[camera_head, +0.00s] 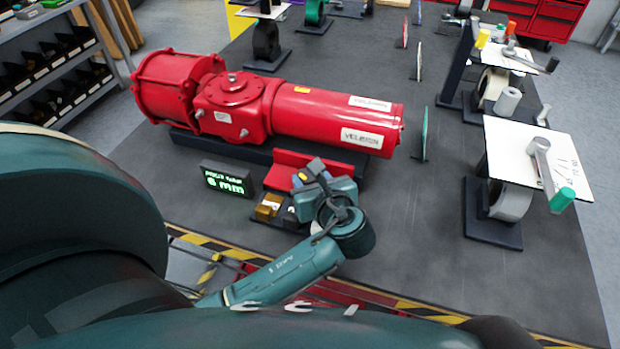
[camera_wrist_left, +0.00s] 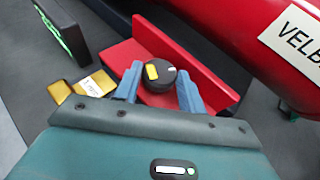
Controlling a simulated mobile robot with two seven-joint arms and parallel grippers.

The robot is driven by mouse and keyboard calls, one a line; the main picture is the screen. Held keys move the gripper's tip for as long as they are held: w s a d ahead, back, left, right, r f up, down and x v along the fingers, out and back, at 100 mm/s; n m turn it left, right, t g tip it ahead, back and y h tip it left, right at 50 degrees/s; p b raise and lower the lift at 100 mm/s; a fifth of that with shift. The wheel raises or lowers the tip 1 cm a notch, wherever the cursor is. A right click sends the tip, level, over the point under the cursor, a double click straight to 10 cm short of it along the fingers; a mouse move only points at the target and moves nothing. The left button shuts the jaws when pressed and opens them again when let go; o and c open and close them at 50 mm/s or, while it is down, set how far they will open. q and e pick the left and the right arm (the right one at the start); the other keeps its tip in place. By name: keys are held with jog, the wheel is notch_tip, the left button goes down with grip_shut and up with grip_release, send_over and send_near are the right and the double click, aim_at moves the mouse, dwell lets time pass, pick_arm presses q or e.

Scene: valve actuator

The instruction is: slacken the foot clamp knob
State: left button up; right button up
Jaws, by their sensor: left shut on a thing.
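The foot clamp knob (camera_wrist_left: 158,76) is a round black knob with a yellow mark and a small white mark on its top. It sits on a red angle bracket (camera_wrist_left: 203,77) beside the actuator. My left gripper (camera_wrist_left: 156,88) is shut on the knob, with one blue finger on each side of it in the left wrist view. In the head view my left gripper (camera_head: 305,182) is at the bracket (camera_head: 318,160) and hides most of the knob. The red valve actuator (camera_head: 300,112) lies just behind. My right gripper is not in view.
A display (camera_head: 227,180) reading 6 mm stands left of the bracket. Small gold blocks (camera_head: 268,207) lie close to my left gripper. White-topped stands with levers (camera_head: 512,150) are at the right. The mat (camera_head: 430,235) between is clear.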

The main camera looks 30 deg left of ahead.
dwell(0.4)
pick_arm(q)
jog(key=o, duration=1)
jog(key=shift+r, duration=0.1)
